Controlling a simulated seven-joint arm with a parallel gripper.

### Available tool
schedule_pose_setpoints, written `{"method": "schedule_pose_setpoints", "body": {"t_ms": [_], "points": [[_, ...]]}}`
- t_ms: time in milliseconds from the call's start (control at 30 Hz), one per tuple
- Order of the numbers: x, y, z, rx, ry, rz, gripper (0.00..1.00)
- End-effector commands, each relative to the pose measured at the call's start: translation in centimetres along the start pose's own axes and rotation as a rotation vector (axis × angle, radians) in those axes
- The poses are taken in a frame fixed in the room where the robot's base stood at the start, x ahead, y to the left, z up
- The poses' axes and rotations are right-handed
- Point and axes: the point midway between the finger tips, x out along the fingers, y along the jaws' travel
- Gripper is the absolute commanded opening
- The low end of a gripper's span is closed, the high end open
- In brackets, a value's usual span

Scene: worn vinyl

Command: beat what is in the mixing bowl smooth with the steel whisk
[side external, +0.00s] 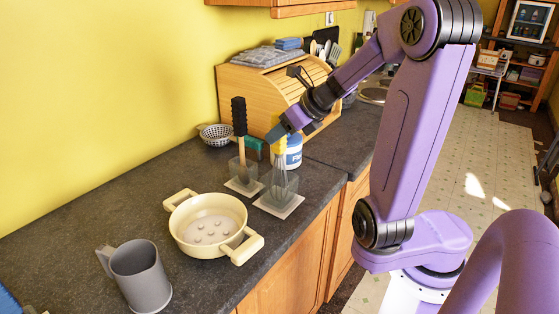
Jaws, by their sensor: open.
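The mixing bowl (184,242) is cream with two side handles and stands on the dark counter. Several pale round lumps (211,231) lie in its bottom. The steel whisk (280,168) stands upright, wires down, in a clear grey holder on a pale square base (279,207), behind and right of the bowl. Its yellow handle top is partly hidden by my gripper (278,134). My gripper is open, at the top of the whisk handle. I cannot tell whether its fingers touch the handle.
A black-handled tool (239,117) stands in a second holder (243,173) just left of the whisk. A grey mug (141,277) stands front left of the bowl. A white-and-blue tub (294,152), a colander (216,135) and a wooden bread box (256,97) are behind.

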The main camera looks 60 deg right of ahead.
Motion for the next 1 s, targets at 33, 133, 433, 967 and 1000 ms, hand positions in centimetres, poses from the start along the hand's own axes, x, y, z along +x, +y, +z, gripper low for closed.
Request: {"method": "schedule_pose_setpoints", "body": {"t_ms": [33, 133, 433, 967, 1000], "points": [[0.0, 0.0, 0.0, 0.0, 0.0, 0.0, 0.51], [0.0, 0.0, 0.0, 0.0, 0.0, 0.0, 0.51], [-0.1, 0.0, 0.1, 0.0, -0.001, 0.0, 0.0], [-4.4, 0.0, 4.3, -0.003, -0.005, -0.002, 0.0], [-4.8, -0.1, 4.7, -0.003, -0.005, -0.003, 0.0]]}}
